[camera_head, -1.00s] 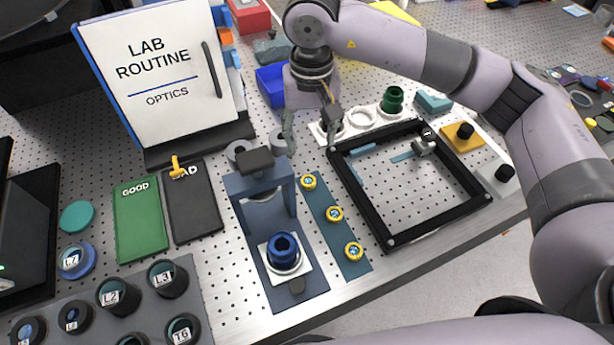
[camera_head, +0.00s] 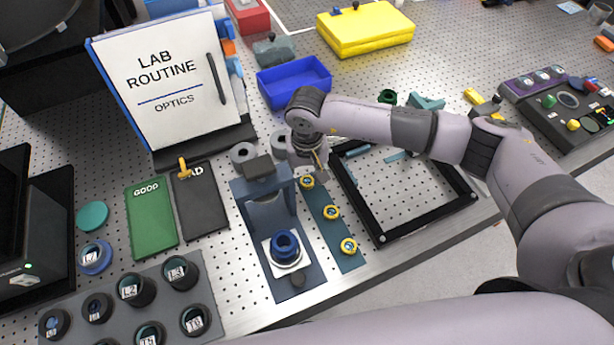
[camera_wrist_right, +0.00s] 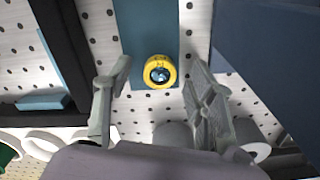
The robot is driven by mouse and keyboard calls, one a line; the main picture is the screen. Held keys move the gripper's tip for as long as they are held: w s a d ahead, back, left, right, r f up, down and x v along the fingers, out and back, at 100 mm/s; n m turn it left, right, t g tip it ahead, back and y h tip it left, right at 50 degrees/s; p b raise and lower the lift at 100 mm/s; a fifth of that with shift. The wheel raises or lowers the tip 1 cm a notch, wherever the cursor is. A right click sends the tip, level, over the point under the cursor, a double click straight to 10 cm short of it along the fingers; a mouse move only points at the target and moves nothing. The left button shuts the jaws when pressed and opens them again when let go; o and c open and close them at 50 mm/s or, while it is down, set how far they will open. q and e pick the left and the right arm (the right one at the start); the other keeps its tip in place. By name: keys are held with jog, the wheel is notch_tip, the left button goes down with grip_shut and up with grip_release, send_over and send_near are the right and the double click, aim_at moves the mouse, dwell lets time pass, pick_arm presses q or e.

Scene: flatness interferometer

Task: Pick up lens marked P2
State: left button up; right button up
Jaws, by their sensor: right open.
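My left gripper is out of view.
A blue-grey stand (camera_head: 267,212) with a blue ringed part (camera_head: 286,245) stands left of the strip. A black square frame (camera_head: 420,227) lies to the right. A rack (camera_head: 75,298) of dark labelled lenses is at lower left. A blue bin (camera_head: 294,82) stands behind.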

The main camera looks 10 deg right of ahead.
jog(key=shift+f, duration=0.15)
jog(key=c, duration=1.1)
